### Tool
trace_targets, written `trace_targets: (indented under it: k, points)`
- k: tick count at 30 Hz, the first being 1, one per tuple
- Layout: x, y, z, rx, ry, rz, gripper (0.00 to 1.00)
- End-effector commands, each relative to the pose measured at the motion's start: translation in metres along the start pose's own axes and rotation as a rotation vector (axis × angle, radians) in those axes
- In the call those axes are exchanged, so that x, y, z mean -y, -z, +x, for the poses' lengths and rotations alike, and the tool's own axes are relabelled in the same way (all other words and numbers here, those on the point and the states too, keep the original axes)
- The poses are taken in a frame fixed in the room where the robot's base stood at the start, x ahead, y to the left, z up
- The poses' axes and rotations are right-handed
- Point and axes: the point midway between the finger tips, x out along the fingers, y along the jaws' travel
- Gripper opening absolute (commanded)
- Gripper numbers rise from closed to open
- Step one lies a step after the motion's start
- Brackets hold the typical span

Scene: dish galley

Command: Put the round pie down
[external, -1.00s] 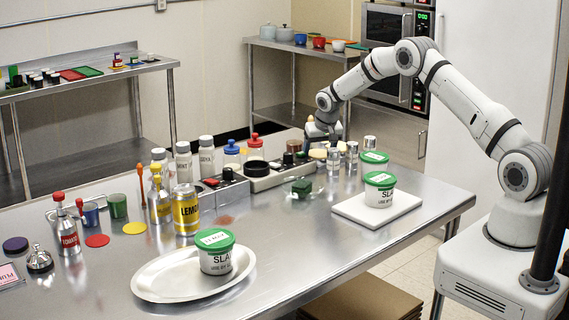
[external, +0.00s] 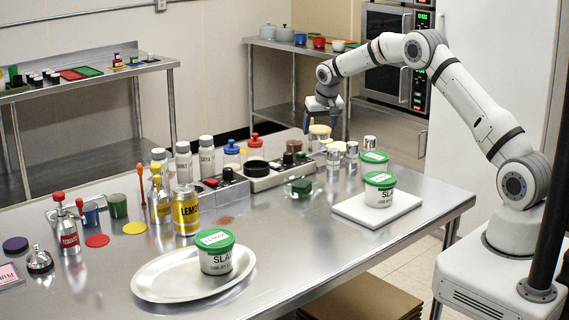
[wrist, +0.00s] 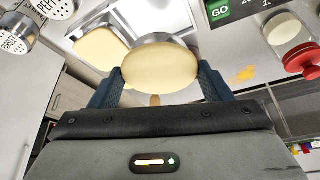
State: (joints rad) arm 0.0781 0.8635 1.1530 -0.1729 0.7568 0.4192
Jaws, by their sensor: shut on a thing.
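The round pie (wrist: 160,66) is a pale yellow disc. My gripper (wrist: 160,82) is shut on it, with a dark blue finger on each side, in the wrist view. In the external view my gripper (external: 321,120) is above the far side of the steel table, and the pie (external: 319,130) shows just under its fingers. The pie appears held above the surface. A second pale yellow piece with rounded corners (wrist: 98,50) lies behind it on a shiny surface in the wrist view.
Metal cylinders (external: 352,151) and green-lidded tubs (external: 379,188) stand to the right, one tub on a white board (external: 350,207). Shakers (external: 206,155) and bottles line the left. A bare stretch of table (external: 290,235) lies in front.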

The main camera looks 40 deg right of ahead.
Motion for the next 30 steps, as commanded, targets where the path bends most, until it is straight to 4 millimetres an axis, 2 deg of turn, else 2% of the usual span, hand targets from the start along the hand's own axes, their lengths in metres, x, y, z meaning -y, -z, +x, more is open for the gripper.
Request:
trace_targets:
  k: [3, 7, 11, 14, 20, 24, 26, 30]
  points:
    - [0.0, 0.005, -0.012, -0.002, 0.0, 0.0, 0.45]
    - [0.001, 0.007, -0.017, 0.0, 0.0, -0.001, 0.45]
    - [0.015, 0.0, -0.02, 0.0, 0.005, -0.013, 0.45]
    - [0.044, -0.015, -0.025, 0.002, 0.015, -0.037, 0.45]
    - [0.131, -0.069, -0.048, 0.004, 0.045, -0.111, 0.45]
    - [0.188, -0.117, -0.067, 0.006, 0.067, -0.165, 0.45]
    - [0.21, -0.139, -0.077, 0.006, 0.076, -0.189, 0.45]
    - [0.258, -0.196, -0.099, 0.006, 0.099, -0.245, 0.45]
